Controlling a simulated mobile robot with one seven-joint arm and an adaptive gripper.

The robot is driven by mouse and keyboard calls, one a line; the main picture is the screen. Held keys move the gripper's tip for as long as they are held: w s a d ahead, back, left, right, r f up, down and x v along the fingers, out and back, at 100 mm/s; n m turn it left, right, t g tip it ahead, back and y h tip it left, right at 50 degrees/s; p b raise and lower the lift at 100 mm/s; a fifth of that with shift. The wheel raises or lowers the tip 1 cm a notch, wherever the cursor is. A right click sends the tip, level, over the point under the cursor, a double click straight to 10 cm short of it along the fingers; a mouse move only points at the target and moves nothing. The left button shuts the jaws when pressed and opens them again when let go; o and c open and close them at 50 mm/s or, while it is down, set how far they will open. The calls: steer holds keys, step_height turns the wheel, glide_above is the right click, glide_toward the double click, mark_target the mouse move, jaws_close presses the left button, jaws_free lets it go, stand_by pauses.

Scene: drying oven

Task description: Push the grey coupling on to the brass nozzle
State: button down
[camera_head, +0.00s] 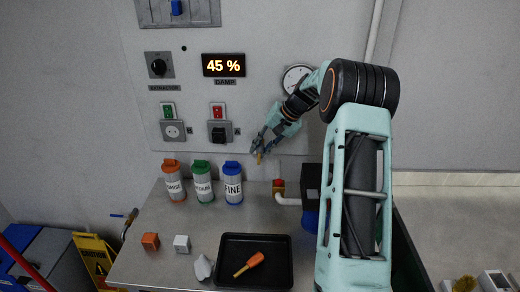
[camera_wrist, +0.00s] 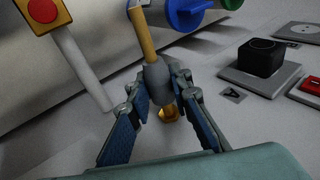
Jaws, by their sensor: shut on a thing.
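The grey coupling (camera_wrist: 157,77) sits between the fingertips of my gripper (camera_wrist: 159,84) in the wrist view, with a tan hose (camera_wrist: 141,32) running from its far end. My gripper is shut on the coupling. The brass nozzle (camera_wrist: 169,113) shows just below the coupling, between the fingers and close to the wall. I cannot tell whether coupling and nozzle touch. In the head view my gripper (camera_head: 262,146) is at the wall above the bench, and a bit of yellow hose (camera_head: 259,158) hangs below it. The nozzle is hidden there.
A red button on a yellow box (camera_head: 279,185) with a white pipe stands below my gripper. Orange, green and blue jars (camera_head: 232,188) stand left. A black tray (camera_head: 227,279) holds an orange-handled tool. A black switch (camera_head: 218,133) and round gauge (camera_head: 297,78) are on the wall.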

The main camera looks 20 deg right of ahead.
steer(key=shift+w+d+p, duration=0.35)
steer(key=shift+w+p, duration=0.3)
steer(key=shift+w, duration=0.25)
steer(key=c, duration=1.7)
jaws_free()
steer(key=shift+r, duration=0.1)
steer(key=shift+d+r, duration=0.1)
steer(key=v, duration=1.1)
steer(key=shift+s+r, duration=0.15)
steer(key=shift+r, duration=0.15)
